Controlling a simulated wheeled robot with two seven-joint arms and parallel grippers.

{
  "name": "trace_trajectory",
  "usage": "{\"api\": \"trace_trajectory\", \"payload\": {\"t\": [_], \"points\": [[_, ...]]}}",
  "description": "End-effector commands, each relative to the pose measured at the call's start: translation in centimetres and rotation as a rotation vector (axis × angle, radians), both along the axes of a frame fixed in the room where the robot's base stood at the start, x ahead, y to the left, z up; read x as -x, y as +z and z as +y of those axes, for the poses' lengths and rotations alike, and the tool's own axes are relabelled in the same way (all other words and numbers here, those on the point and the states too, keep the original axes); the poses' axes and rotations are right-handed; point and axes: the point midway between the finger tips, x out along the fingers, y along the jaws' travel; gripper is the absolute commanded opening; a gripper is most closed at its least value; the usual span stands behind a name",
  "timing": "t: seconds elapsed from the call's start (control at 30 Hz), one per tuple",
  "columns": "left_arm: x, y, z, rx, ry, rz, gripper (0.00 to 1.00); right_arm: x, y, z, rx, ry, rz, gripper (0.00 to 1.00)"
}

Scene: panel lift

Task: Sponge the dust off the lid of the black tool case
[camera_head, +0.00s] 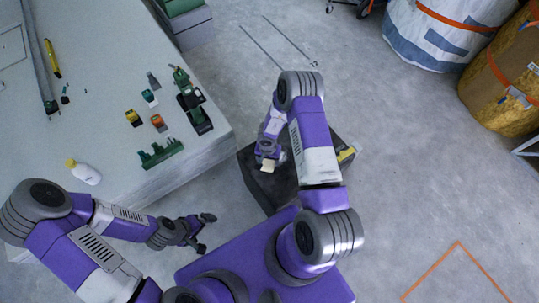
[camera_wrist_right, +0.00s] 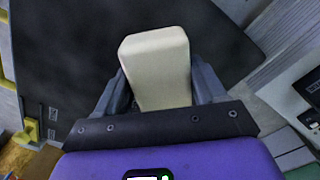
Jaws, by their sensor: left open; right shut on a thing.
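The black tool case (camera_head: 258,189) stands on the floor beside the light table, partly hidden by my right arm. Its dark lid (camera_wrist_right: 60,50) fills much of the right wrist view. Greyish patches show on the lid. A cream sponge (camera_head: 267,166) is in my right gripper (camera_head: 268,158), over the lid. In the right wrist view the sponge (camera_wrist_right: 158,68) sits between the two fingers of the gripper (camera_wrist_right: 160,92). I cannot tell whether it touches the lid. My left gripper (camera_head: 203,232) is open and empty, low near the table's front corner.
The light table (camera_head: 105,120) at left carries a white bottle (camera_head: 83,172), a green rack (camera_head: 160,153), a power tool (camera_head: 192,100) and several small items. A yellow latch (camera_head: 347,154) is on the case's right side. White and yellow bulk bags stand at upper right. Floor at right is clear.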

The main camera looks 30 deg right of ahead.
Motion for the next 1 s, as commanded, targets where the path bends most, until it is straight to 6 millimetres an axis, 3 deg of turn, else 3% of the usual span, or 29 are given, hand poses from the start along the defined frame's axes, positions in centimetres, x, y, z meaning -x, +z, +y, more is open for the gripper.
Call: {"api": "trace_trajectory", "payload": {"t": [0.17,1.0], "points": [[0.0,-1.8,0.0,0.000,0.000,0.000,1.00,-0.2,-2.0,0.2,0.000,0.008,0.000,0.46],[0.0,-1.5,0.0,0.000,0.000,0.000,1.00,-0.5,-1.8,-7.4,0.001,0.009,-0.001,0.46]]}}
